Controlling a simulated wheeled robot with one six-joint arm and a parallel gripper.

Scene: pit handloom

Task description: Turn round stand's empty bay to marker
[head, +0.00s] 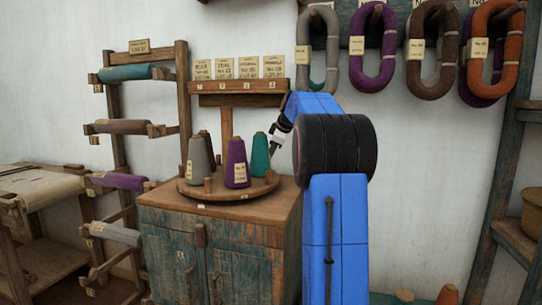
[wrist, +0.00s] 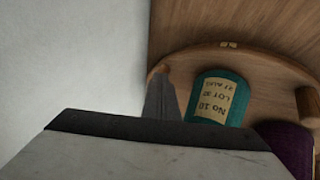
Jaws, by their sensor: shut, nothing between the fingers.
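The round wooden stand (head: 240,192) sits on top of a worn blue-green cabinet (head: 215,243). It carries a grey cone (head: 197,160), a purple cone (head: 236,163), a teal cone (head: 260,154) and a dark cone partly hidden behind. Short wooden pegs rise near its rim, one at the front (head: 208,185). My gripper (head: 274,139) is shut and empty beside the teal cone. In the wrist view its tip (wrist: 162,85) is close to a rim peg; contact is unclear.
A small shelf (head: 248,87) with several numbered cards stands behind the stand. Yarn hanks (head: 372,45) hang on the wall at upper right. A wooden rack with rolls (head: 119,126) stands at left. The cabinet top is bare at its front right.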

